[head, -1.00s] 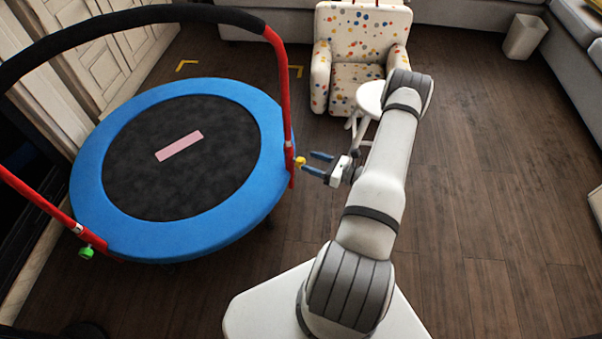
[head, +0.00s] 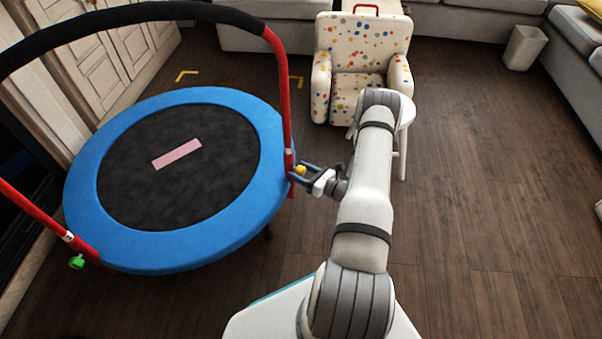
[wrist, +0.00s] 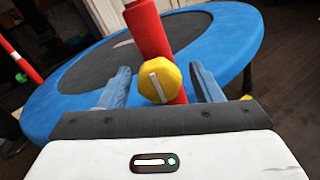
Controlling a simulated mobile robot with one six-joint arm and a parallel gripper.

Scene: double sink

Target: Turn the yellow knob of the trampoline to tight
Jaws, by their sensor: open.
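The trampoline (head: 90,188) has a blue rim, a black mat and a red handle frame with a black padded bar. The yellow knob (head: 301,170) sits low on the right red post (head: 286,110). In the wrist view the yellow knob (wrist: 159,83) is round and faceted, with a pale bar across its face, nearly upright and slightly tilted. My gripper (head: 302,172) is open at the knob. In the wrist view its blue fingers (wrist: 162,88) stand on either side of the knob, with gaps to both.
A green knob (head: 76,262) is on the left red post. A spotted armchair (head: 362,50) and a white stool (head: 403,120) stand behind my arm. Grey sofas (head: 455,40) line the back. The wooden floor at right (head: 490,190) is clear.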

